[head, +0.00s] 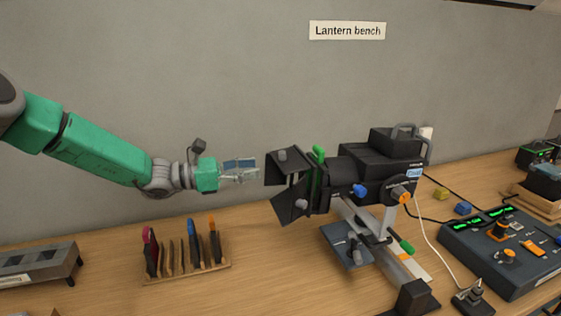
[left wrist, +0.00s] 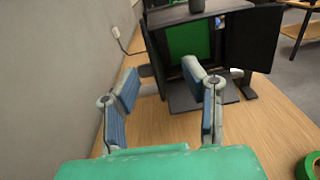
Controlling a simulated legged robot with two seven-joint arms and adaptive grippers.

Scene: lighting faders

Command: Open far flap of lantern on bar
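The black lantern (head: 375,168) sits on a bar (head: 400,262) above the bench, its front facing left. Its dark flaps stand around the front: an upper flap (head: 280,165) and a lower one (head: 289,206) show in the head view. In the left wrist view, a narrow dark flap on the wall side (left wrist: 153,48), apparently the far one, is seen nearly edge-on, and a broad flap (left wrist: 252,38) stands opposite. A green panel (left wrist: 190,40) shows between them. My left gripper (head: 242,174) is open and empty, just left of the flaps; its fingers also show (left wrist: 160,82).
A wooden rack of tools (head: 188,266) stands below my left arm. A grey metal unit (head: 38,266) is at the left, and a fader console (head: 510,245) at the right. The wall runs close behind. A green tape roll (left wrist: 309,166) lies on the bench.

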